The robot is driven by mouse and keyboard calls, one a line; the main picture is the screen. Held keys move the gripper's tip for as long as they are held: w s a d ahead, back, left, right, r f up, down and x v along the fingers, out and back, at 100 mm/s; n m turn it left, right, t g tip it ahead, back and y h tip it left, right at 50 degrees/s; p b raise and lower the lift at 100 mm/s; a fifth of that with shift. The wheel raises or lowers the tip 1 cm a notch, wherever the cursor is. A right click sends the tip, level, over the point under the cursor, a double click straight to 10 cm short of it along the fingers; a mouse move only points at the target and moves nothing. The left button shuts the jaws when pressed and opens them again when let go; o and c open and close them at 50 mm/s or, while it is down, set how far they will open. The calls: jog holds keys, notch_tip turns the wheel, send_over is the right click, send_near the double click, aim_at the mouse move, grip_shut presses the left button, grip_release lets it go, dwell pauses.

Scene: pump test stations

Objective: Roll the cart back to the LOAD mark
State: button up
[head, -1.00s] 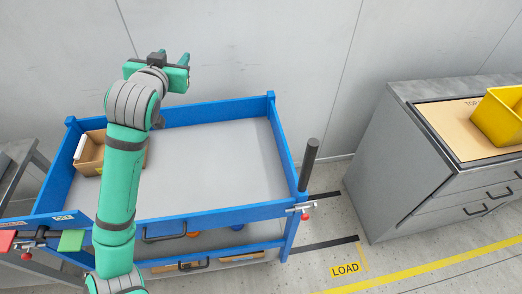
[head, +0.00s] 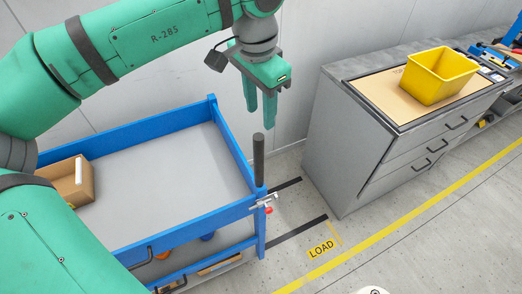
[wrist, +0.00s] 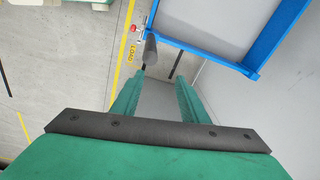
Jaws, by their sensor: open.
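The blue cart (head: 228,148) with a grey top tray stands along the wall at the left of the head view; part of it is hidden by my arm. Its dark upright handle post (head: 258,160) rises at the right front corner. The post also shows in the wrist view (wrist: 150,50), beyond my fingertips. My gripper (head: 260,122) points down, open and empty, above and close to the post, apparently not touching it. The yellow LOAD mark (head: 321,249) lies on the floor to the right of the cart, beside black floor strips (head: 298,231).
A cardboard box (head: 75,182) sits in the cart's tray. A small latch with a red knob (head: 268,210) is on the cart's corner. A grey drawer cabinet (head: 340,150) with a yellow bin (head: 440,78) stands at right. Floor between cart and cabinet is clear.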

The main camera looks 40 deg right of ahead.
aim_at(259, 152)
jog(key=shift+s+a+f+g+y, duration=0.4)
jog(key=shift+s+a+f+y, duration=0.2)
jog(key=shift+s+a, duration=0.2)
jog(key=shift+a+f, duration=0.15)
jog(key=shift+f, duration=0.2)
notch_tip(259, 152, down, 10)
jog(key=shift+f, duration=0.1)
jog(key=shift+c, duration=0.2)
grip_shut()
